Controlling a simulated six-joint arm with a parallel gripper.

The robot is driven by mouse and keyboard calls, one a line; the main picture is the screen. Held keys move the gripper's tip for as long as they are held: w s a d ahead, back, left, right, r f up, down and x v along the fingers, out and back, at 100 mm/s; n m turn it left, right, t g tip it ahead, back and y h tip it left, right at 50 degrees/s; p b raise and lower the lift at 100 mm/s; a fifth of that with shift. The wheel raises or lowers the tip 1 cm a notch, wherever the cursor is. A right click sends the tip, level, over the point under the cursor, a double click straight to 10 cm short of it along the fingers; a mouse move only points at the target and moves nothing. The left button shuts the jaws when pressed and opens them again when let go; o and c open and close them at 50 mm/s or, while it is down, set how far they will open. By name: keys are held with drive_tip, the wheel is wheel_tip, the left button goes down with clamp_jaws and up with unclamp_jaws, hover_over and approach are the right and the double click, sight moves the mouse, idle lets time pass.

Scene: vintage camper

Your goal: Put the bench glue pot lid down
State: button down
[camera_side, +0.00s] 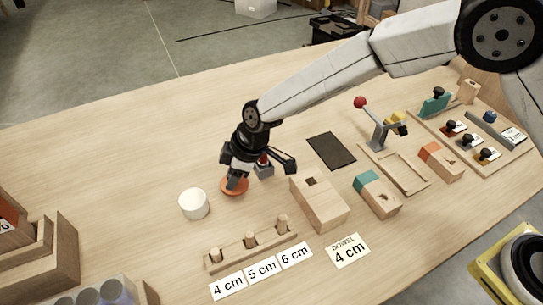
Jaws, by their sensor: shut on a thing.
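The glue pot lid (235,187) is a flat orange disc at the lower end of my gripper (236,176). My gripper points down and is shut on the lid from above; the grip itself is mostly hidden by the dark fingers. The lid looks level and close to the bench top, but I cannot tell whether it touches it. The glue pot (194,204) appears to be the plain white cylinder standing upright just left of and nearer than the lid. The lid is beside the pot, not over it.
A holed wooden block (319,205) is to the right. A dowel rack (250,249) with size cards lies in front. A dark mat (331,150) lies behind right. The bench (110,165) is clear left of the pot.

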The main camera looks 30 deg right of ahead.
drive_tip(key=shift+w+f, duration=0.1)
drive_tip(key=shift+f, duration=1.5)
drive_tip(key=shift+f, duration=0.15)
drive_tip(key=shift+c, duration=1.6)
unclamp_jaws()
drive_tip(key=v, duration=1.2)
